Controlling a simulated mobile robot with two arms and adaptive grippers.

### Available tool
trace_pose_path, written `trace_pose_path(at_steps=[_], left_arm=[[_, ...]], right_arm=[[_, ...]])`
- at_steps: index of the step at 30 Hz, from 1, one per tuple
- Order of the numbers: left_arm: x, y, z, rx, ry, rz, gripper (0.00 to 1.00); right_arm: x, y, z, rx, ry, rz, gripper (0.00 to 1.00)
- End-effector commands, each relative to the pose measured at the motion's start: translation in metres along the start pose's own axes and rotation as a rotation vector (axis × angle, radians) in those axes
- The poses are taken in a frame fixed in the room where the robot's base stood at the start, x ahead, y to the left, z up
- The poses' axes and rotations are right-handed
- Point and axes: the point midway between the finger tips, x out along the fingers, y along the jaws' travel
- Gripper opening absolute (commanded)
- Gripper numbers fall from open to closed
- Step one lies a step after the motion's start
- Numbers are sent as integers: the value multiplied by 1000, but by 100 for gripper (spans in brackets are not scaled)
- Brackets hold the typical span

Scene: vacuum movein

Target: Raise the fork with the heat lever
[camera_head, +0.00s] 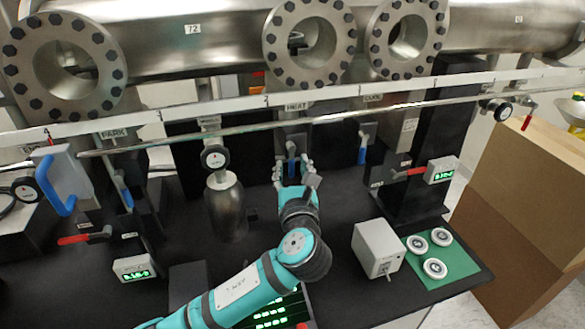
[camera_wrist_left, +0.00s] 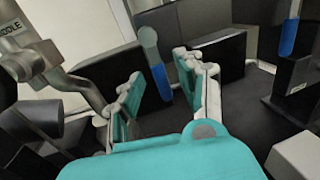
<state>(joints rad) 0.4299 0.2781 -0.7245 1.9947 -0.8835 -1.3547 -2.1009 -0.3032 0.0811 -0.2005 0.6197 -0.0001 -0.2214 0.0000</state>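The heat lever (camera_head: 292,150) hangs below the HEAT label in the head view, with its blue handle pointing down. My left gripper (camera_head: 293,172) is at this handle, with one finger on each side. In the left wrist view the blue handle (camera_wrist_left: 161,82) shows between the two spread fingers of my left gripper (camera_wrist_left: 163,90), with gaps visible. I cannot tell whether either finger touches it. I cannot make out the fork in either view. My right gripper is not in view.
Other blue-handled levers hang at the left (camera_head: 125,190) and right (camera_head: 363,150). A metal cylinder (camera_head: 226,208) stands left of my gripper. A grey box (camera_head: 377,248) and a green mat (camera_head: 460,265) with white discs lie at the right. A metal rail (camera_head: 240,127) crosses above.

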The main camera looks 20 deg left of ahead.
Motion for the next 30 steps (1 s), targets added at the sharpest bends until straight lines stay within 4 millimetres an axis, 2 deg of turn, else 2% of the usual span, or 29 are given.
trace_pose_path(at_steps=[3, 12, 25, 30], left_arm=[[0, 0, 0, 0, 0, 0, 37], [0, 0, 0, 0, 0, 0, 0], [0, 1, 0, -2, -1, 0, 0], [4, 11, 0, -30, -8, 1, 0]], right_arm=[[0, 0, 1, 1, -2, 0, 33], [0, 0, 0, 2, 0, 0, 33], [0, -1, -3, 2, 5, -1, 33], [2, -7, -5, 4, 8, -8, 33]])
